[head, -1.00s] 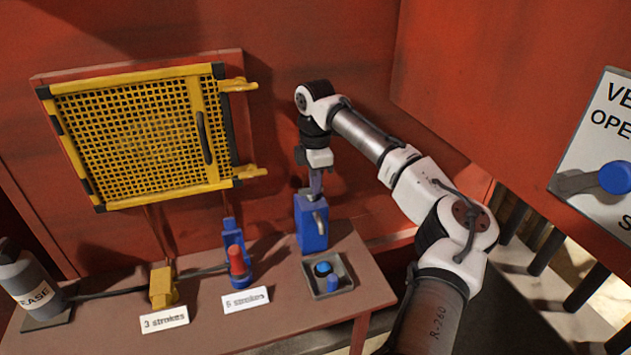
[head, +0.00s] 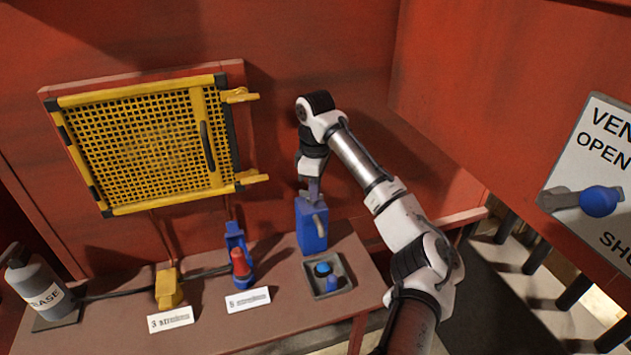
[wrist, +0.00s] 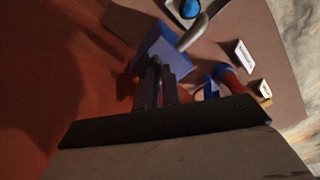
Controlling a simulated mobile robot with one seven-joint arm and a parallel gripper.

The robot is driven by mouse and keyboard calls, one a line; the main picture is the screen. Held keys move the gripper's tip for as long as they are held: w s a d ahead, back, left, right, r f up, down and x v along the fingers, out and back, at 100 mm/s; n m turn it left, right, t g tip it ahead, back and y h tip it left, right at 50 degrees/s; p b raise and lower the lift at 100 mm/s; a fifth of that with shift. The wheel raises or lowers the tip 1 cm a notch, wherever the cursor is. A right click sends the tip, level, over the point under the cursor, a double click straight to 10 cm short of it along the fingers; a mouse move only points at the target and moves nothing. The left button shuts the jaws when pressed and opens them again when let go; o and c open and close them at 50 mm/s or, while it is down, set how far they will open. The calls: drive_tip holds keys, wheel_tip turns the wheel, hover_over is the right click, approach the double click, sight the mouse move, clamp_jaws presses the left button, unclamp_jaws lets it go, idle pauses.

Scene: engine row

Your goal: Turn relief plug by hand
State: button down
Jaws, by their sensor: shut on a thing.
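A blue block (head: 311,228) with a grey curved lever or spout (head: 320,224) on its front stands at the back of the bench. My gripper (head: 314,196) points down at the block's top, with its fingers close together. In the wrist view my two fingertips (wrist: 157,68) meet the top of the blue block (wrist: 153,45), beside the grey curved part (wrist: 193,33). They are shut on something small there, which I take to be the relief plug. The fingers hide it, so its shape and angle cannot be seen.
A tray (head: 342,290) with blue knobs sits in front of the block. Left of it are a red-and-blue fitting (head: 240,264), a yellow fitting (head: 168,288) and a grease bottle (head: 42,288). A yellow mesh guard (head: 140,145) is on the wall; a blue-handled vent lever (head: 585,202) is at right.

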drive_tip(key=m, duration=0.3)
drive_tip(key=shift+s+r+m+p, duration=0.1)
drive_tip(key=shift+r+m+p, duration=0.05)
drive_tip(key=shift+m+p, duration=0.25)
drive_tip(key=m, duration=0.3)
drive_tip(key=shift+s+a, duration=0.1)
drive_tip(key=shift+a, duration=0.05)
drive_tip(key=m, duration=0.4)
drive_tip(key=shift+a+r, duration=0.1)
drive_tip(key=shift+a, duration=0.1)
drive_tip(key=m, duration=0.3)
drive_tip(key=shift+s+a+m, duration=0.1)
drive_tip(key=shift+a+m, duration=0.05)
drive_tip(key=shift+m, duration=0.25)
drive_tip(key=m, duration=0.3)
drive_tip(key=shift+a+m, duration=0.2)
drive_tip(key=shift+m, duration=0.1)
drive_tip(key=m, duration=0.3)
drive_tip(key=shift+a+m, duration=0.15)
drive_tip(key=shift+m, duration=0.15)
drive_tip(key=m, duration=0.3)
drive_tip(key=shift+w+a+m, duration=0.15)
drive_tip(key=shift+w+m, duration=0.1)
drive_tip(key=shift+m, duration=0.05)
drive_tip(key=shift+w+a+m, duration=0.1)
drive_tip(key=shift+w+m, duration=0.05)
drive_tip(key=shift+m, duration=1.55)
